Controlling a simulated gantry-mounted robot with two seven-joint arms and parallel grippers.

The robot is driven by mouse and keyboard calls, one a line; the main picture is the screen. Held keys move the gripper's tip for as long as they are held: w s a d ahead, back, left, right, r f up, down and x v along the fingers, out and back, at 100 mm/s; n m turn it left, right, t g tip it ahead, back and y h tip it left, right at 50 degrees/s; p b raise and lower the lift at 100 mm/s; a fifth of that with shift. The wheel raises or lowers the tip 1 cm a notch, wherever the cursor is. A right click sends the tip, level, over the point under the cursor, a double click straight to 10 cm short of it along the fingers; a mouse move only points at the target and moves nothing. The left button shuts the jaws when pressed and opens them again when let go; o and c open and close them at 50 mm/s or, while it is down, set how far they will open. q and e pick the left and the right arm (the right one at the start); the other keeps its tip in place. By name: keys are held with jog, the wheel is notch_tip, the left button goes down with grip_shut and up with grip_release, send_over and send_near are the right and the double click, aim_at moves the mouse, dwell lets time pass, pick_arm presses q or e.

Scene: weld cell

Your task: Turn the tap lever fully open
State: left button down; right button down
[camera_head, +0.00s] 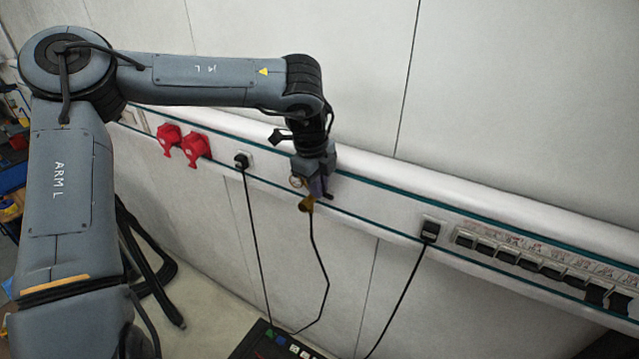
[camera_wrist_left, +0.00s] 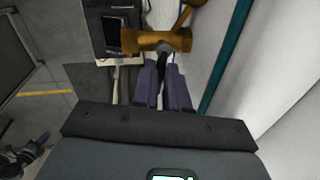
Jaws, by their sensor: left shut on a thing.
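The brass tap (camera_head: 306,204) is on the white wall rail, at the middle of the head view. In the left wrist view the brass tap body (camera_wrist_left: 155,41) lies just beyond my fingertips, with a brass stem rising at its upper right. My left gripper (camera_head: 318,190) is at the tap, pointing down. In the wrist view its two purple fingers (camera_wrist_left: 164,72) close around a narrow dark part next to the tap body, which appears to be the tap lever. The fingers hide most of the lever, so its exact angle cannot be told. My right gripper is out of view.
Another plug (camera_head: 430,231) and a row of switches (camera_head: 530,262) are to the right. Black cables hang below toward a dark box (camera_head: 275,343) on the floor.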

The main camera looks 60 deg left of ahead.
aim_at(308, 199)
pick_arm(q)
jog(key=m+p, duration=0.1)
jog(key=m, duration=0.2)
jog(key=s+m+h+p, duration=0.1)
jog(key=m, duration=0.2)
jog(key=m+p, duration=0.1)
jog(key=m, duration=0.2)
jog(key=shift+s+a+r+h, duration=0.1)
jog(key=shift+s+a+h, duration=0.1)
jog(key=shift+s+h, duration=0.2)
jog(key=m, duration=0.3)
jog(key=shift+s+a+h, duration=0.25)
jog(key=shift+h, duration=0.05)
jog(key=shift+s+a+m+g, duration=0.1)
jog(key=shift+a+m+g, duration=0.1)
jog(key=shift+m, duration=0.9)
jog(key=shift+s+a+m+g, duration=0.1)
jog(key=shift+a+m+g, duration=0.1)
jog(key=shift+m, duration=0.9)
jog(key=c, duration=1.1)
grip_release()
jog(key=shift+c, duration=0.2)
notch_tip(308, 199, up, 10)
jog(key=s+a+b, duration=0.1)
jog(key=shift+a+r+b, duration=0.2)
jog(key=shift+a+b, duration=0.1)
jog(key=shift+a, duration=0.05)
